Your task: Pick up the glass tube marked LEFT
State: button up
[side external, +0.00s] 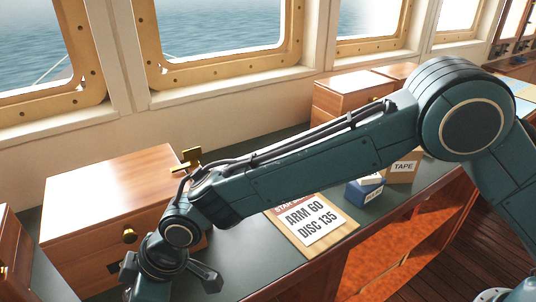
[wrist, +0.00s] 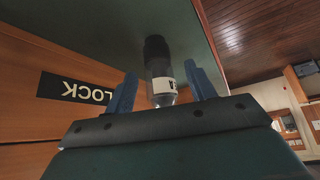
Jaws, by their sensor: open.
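In the wrist view a small clear glass tube (wrist: 162,88) with a black end (wrist: 156,47) shows between the two blue fingers of my gripper (wrist: 160,84). It has a white label with dark letters that is only partly visible; I cannot read LEFT on it. In the side view my gripper is low at the bottom left, partly cut off by the frame edge, and the tube is not visible there.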

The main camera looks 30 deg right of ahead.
jog(key=shift+a+f, duration=0.2)
jog(key=shift+f, duration=0.1)
jog(key=c, duration=1)
